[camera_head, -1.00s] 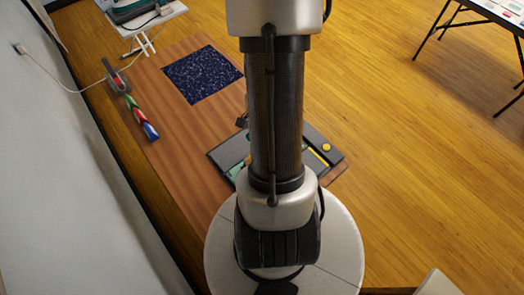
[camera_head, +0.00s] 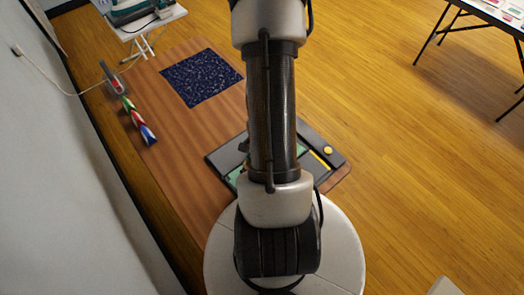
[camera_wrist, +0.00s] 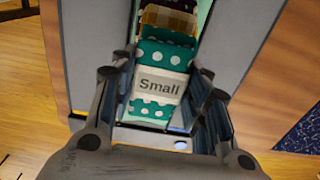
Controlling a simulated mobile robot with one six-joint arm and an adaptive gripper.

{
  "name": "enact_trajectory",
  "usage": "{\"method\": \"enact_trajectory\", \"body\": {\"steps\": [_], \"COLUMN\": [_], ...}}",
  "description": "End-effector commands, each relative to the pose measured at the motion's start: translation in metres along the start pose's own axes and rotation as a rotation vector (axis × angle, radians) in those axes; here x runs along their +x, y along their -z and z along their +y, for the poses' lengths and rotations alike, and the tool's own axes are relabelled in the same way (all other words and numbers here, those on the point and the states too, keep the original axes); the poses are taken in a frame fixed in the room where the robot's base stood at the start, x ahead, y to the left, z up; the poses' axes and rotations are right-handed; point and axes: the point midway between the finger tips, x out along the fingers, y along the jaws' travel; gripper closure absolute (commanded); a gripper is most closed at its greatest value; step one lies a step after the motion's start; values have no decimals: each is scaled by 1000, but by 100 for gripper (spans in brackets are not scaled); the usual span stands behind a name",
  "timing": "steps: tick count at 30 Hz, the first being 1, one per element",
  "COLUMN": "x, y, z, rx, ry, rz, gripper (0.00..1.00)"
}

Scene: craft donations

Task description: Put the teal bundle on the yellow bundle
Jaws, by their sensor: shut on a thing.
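In the wrist view, my gripper (camera_wrist: 162,72) is shut on the teal bundle (camera_wrist: 153,109). The bundle is teal with white dots and has a pale band reading "Small". A finger lies on each side of it. An amber-yellow piece (camera_wrist: 170,18) shows just beyond the bundle's far end; I cannot tell whether it is the yellow bundle or whether the two touch. In the head view, my arm hides the gripper and the middle of a dark tray (camera_head: 222,157). A strip of teal shows in the tray, left of my arm.
The tray lies at the near end of a brown wooden surface (camera_head: 190,130), with a round yellow piece (camera_head: 328,150) at its right. A dark speckled mat (camera_head: 202,77) lies farther back. Several coloured pieces (camera_head: 140,121) stand in a row at the left, near the wall.

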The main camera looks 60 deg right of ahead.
Motion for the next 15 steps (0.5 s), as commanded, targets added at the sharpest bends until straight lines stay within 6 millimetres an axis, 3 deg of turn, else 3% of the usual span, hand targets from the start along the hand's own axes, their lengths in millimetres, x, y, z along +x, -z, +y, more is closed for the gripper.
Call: {"method": "enact_trajectory", "body": {"steps": [4,5,13,15], "x": [5,4,3,3], "y": [0,0,0,0], "z": [0,0,0,0], "rx": [0,0,0,0], "ry": [0,0,0,0], "rz": [0,0,0,0], "gripper": [80,55,37,37]}}
